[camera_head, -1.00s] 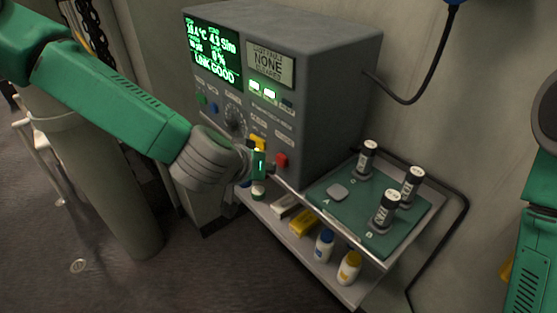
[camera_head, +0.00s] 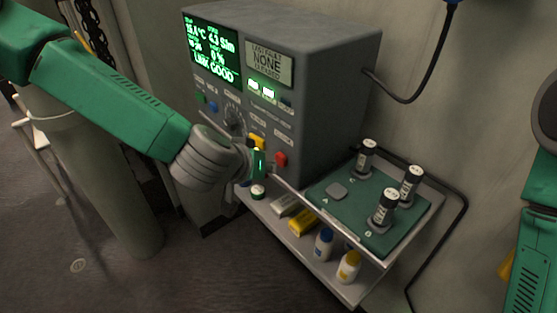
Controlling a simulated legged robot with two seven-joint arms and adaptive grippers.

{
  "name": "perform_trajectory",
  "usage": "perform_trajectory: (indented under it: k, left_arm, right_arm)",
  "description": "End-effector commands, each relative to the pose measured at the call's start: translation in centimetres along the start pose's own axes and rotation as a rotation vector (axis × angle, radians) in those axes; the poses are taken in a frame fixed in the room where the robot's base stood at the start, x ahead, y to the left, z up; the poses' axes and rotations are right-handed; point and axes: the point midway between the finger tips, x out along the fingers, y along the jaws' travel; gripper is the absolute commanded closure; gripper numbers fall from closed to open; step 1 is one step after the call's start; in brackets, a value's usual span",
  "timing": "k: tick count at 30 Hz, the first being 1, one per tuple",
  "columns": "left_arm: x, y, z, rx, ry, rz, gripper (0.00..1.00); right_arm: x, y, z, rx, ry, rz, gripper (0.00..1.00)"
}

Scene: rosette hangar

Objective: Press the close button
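A grey control box (camera_head: 330,100) stands against the wall with its panel facing left. The panel has a green button (camera_head: 200,97), a blue button (camera_head: 213,107), a dark dial (camera_head: 234,118), a yellow control (camera_head: 257,141) and a red button (camera_head: 281,159). Their small labels are too blurred to read, so I cannot tell which is the close button. My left gripper (camera_head: 258,162) is at the panel's lower part, just below the yellow control and left of the red button. I cannot tell whether it touches the panel; its fingers are barely resolved. My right arm shows at the right edge, its gripper outside the view.
A green-topped tray (camera_head: 336,213) with several dark capped vials (camera_head: 385,208) juts out right of the box. A lower shelf (camera_head: 340,289) holds bottles (camera_head: 348,267) and a yellow block (camera_head: 303,222). A black cable (camera_head: 425,85) hangs at the wall.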

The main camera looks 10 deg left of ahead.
Motion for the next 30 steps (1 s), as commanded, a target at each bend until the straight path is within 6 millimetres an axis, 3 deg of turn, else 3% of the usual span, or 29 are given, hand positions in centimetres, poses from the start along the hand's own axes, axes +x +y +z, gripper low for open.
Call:
perform_trajectory:
  k: [30]
  left_arm:
    - [0.54, 0.65, -0.55, 0.0, 0.0, 0.0, 1.0]
  right_arm:
    - [-0.81, 0.01, -0.04, 0.0, 0.0, 0.0, 0.6]
